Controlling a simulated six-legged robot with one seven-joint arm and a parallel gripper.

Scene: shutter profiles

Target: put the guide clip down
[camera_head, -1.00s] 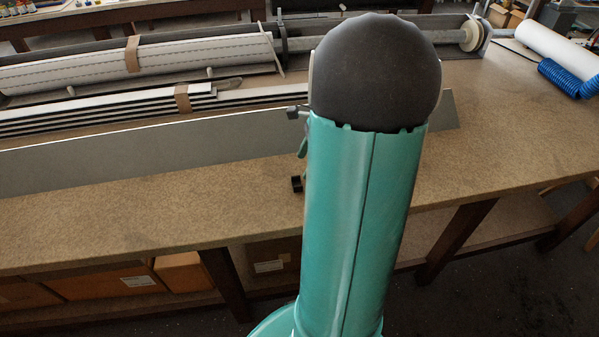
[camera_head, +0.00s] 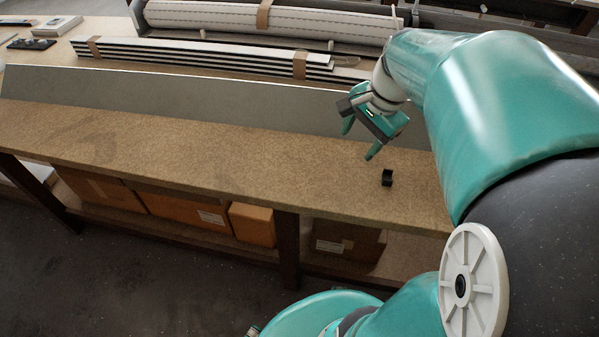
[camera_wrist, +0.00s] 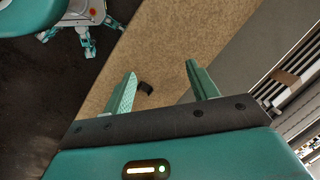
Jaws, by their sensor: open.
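The guide clip (camera_head: 387,178) is a small black piece resting on the bench top (camera_head: 220,160), near its front edge. In the wrist view the clip (camera_wrist: 146,88) lies on the brown surface beyond the fingers, closer to the left finger in the picture. My gripper (camera_head: 358,140) has green fingers spread apart, with nothing between them. It is above the bench, up and to the left of the clip in the head view. In the wrist view my gripper (camera_wrist: 160,75) shows both fingers wide apart.
A long grey metal strip (camera_head: 180,105) stands behind the clear front strip of bench. Banded slat profiles (camera_head: 200,58) and a white slatted roll (camera_head: 230,16) lie farther back. Cardboard boxes (camera_head: 180,212) sit on the shelf below. The bench's front edge is close to the clip.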

